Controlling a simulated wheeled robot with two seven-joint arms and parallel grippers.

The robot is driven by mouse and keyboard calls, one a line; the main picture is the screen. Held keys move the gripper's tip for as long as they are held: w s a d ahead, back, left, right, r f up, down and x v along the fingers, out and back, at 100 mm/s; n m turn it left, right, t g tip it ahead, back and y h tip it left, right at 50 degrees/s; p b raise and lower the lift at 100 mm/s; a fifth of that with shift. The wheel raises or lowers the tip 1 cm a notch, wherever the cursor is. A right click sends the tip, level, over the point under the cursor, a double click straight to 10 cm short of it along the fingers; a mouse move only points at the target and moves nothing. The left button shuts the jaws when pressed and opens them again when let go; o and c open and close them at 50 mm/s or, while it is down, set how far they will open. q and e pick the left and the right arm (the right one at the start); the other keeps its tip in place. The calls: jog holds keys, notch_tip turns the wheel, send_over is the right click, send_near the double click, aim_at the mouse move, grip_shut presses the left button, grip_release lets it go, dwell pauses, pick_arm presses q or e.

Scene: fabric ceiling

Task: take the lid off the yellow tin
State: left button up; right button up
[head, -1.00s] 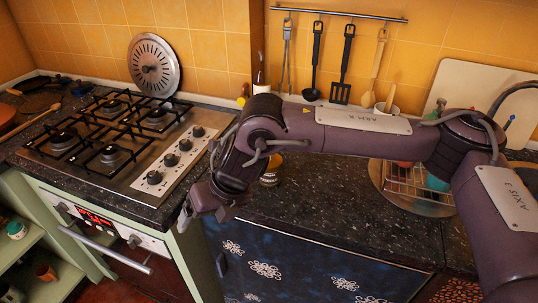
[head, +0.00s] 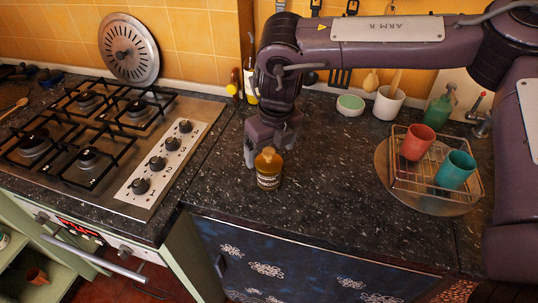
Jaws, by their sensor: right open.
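The yellow tin (head: 268,179) stands upright on the dark speckled worktop, near its front edge. Its yellow-orange lid (head: 268,157) sits on top, and a dark label band shows on its body. My right gripper (head: 269,152) points down at the tin from above and behind, with its fingers open. One finger is left of the lid and the other is to its right and farther back. Whether either finger touches the lid I cannot tell. My left gripper is out of view.
A gas hob (head: 95,140) lies to the left, with a round metal disc (head: 129,50) leaning on the wall behind. A wire rack (head: 440,195) with a red cup (head: 417,143) and a teal cup (head: 455,170) stands right. The worktop between tin and rack is clear.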

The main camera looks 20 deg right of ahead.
aim_at(268, 150)
jog(key=shift+w+f, duration=0.2)
jog(key=shift+f, duration=0.4)
jog(key=shift+w+f, duration=0.2)
jog(key=shift+f, duration=0.45)
jog(key=shift+c, duration=1)
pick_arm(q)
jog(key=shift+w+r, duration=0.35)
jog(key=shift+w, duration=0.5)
pick_arm(e)
jog(key=c, duration=0.9)
jog(key=shift+o, duration=0.2)
